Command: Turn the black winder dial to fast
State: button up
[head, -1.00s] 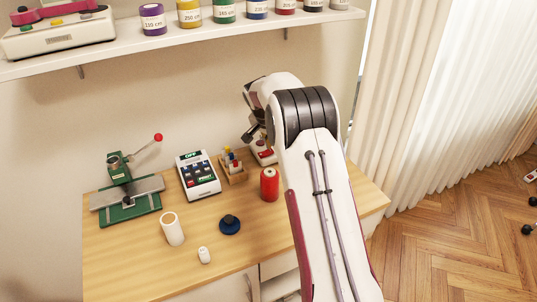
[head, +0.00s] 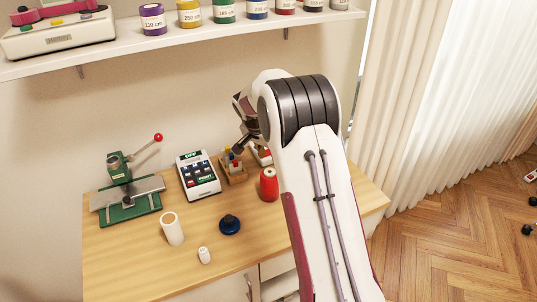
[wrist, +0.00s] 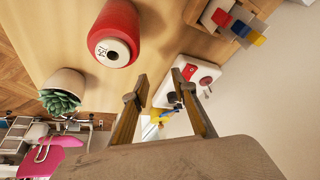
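A white device with a red panel (wrist: 190,75), probably the winder, stands beyond my fingers in the wrist view. A small dark round part (wrist: 172,97) on it may be the black dial; its pointer and markings are too small to read. In the head view the white device (head: 263,157) is at the back of the table, largely hidden by my arm. My gripper (wrist: 160,76) is open, with nothing between its fingers. In the head view my gripper (head: 239,149) is above the wooden spool rack, left of the device.
A red thread cone (head: 269,186) stands in front. The wooden rack (head: 236,176) holds coloured pegs. A potted succulent (wrist: 62,92) shows in the wrist view.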

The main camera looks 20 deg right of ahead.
jog(key=shift+d, duration=0.1)
jog(key=shift+c, duration=0.2)
jog(key=w+d+r+n+t+y, duration=0.1)
jog(key=w+d+r+n, duration=0.1)
jog(key=w+d+n, duration=0.4)
jog(key=shift+d+r+n+y, duration=0.3)
jog(key=shift+d+n+y, duration=0.1)
jog(key=shift+d, duration=1.5)
jog(key=shift+x, duration=3.9)
